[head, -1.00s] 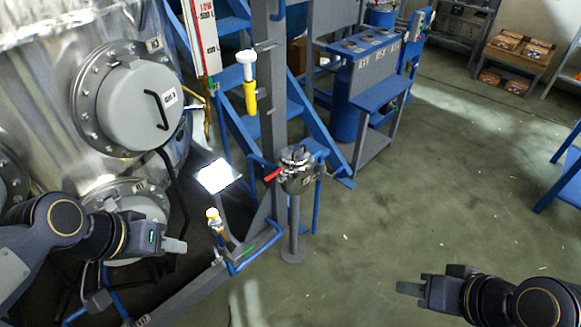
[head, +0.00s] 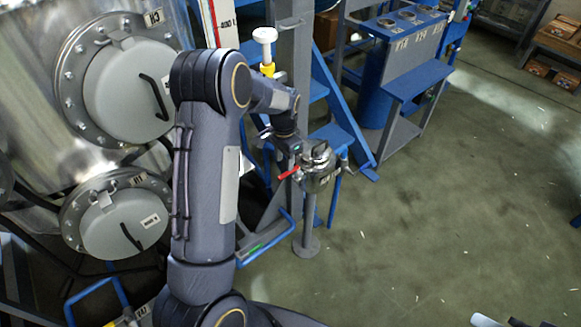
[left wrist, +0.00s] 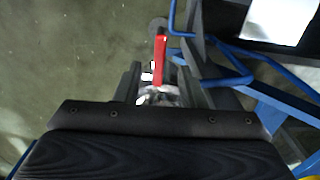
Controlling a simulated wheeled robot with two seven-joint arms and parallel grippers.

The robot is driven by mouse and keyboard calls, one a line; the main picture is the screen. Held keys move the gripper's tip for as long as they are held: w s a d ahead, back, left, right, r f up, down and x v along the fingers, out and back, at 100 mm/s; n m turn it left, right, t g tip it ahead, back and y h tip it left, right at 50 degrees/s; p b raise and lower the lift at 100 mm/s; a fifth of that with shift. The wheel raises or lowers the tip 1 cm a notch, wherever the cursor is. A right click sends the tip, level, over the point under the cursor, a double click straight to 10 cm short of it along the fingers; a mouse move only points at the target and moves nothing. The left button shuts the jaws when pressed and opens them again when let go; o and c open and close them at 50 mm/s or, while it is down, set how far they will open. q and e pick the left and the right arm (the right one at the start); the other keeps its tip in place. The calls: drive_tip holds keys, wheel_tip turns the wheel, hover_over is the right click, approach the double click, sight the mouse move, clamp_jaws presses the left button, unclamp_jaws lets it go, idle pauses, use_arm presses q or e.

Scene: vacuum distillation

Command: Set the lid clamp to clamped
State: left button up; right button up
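A small steel pot (head: 318,181) with a domed lid (head: 318,154) stands on a grey post. The red handle (head: 288,173) of its clamp sticks out to the left. My left gripper (head: 294,148) is beside the lid, above the handle. In the left wrist view, the red handle (left wrist: 160,60) shows between the two dark fingers (left wrist: 160,84), which stand apart. Contact with the handle cannot be told. Only a small part of my right gripper (head: 490,321) shows at the bottom edge, and its opening cannot be told.
A large steel vessel (head: 40,75) with round hatches is at the left. A blue-and-grey frame (head: 290,60) with a white-topped yellow fitting (head: 265,45) stands behind the pot. Open green floor (head: 430,220) lies to the right.

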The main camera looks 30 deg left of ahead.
sight(285, 174)
use_arm(q)
wheel_tip(285, 174, down, 5)
drive_tip(key=shift+f, duration=0.15)
clamp_jaws()
idle(0.4)
